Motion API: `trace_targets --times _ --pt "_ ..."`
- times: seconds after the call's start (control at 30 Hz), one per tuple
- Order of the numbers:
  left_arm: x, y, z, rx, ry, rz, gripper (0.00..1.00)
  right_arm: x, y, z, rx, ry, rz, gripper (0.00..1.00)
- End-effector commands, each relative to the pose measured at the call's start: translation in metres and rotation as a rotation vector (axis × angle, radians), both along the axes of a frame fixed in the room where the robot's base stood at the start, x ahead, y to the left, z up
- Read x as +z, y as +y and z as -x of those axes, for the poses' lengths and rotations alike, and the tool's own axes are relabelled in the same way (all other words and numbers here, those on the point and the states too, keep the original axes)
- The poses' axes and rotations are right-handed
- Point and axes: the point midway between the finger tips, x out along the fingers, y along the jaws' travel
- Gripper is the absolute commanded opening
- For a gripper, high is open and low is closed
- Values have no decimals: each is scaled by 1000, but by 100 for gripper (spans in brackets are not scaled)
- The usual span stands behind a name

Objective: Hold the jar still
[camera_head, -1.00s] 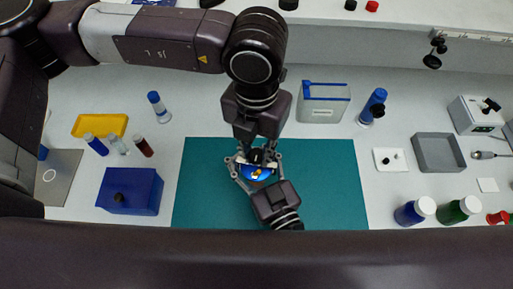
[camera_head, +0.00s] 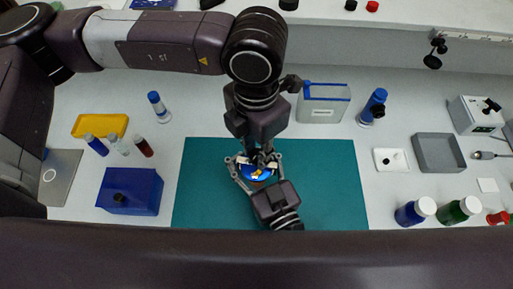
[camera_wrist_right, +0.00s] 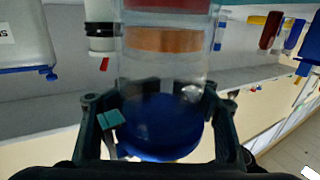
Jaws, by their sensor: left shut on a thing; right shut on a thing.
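The jar (camera_head: 258,174) stands over the teal mat, its blue top showing in the head view with a small yellow mark. In the right wrist view it is a clear jar (camera_wrist_right: 165,65) with an orange and a red layer inside and a blue end (camera_wrist_right: 160,130). My left gripper (camera_head: 262,160) reaches down from the back and is shut on the jar at its top. My right gripper (camera_head: 262,184) comes from the front and is shut on the jar; its fingers flank the jar in its wrist view (camera_wrist_right: 155,115). The grippers hide part of the jar.
The teal mat (camera_head: 325,195) is otherwise clear. A blue box (camera_head: 140,190), a yellow tray (camera_head: 100,125) and several vials stand left. A clear box with blue rim (camera_head: 323,108) stands behind. A grey tray (camera_head: 438,152) and several bottles (camera_head: 412,212) are at right.

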Motion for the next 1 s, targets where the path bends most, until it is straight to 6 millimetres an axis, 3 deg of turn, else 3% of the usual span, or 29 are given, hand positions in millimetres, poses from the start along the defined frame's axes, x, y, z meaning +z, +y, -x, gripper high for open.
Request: trace_targets --times 1.0 --pt "0 0 -1 -964 -2 0 0 -1 0 0 0 1 0 7"
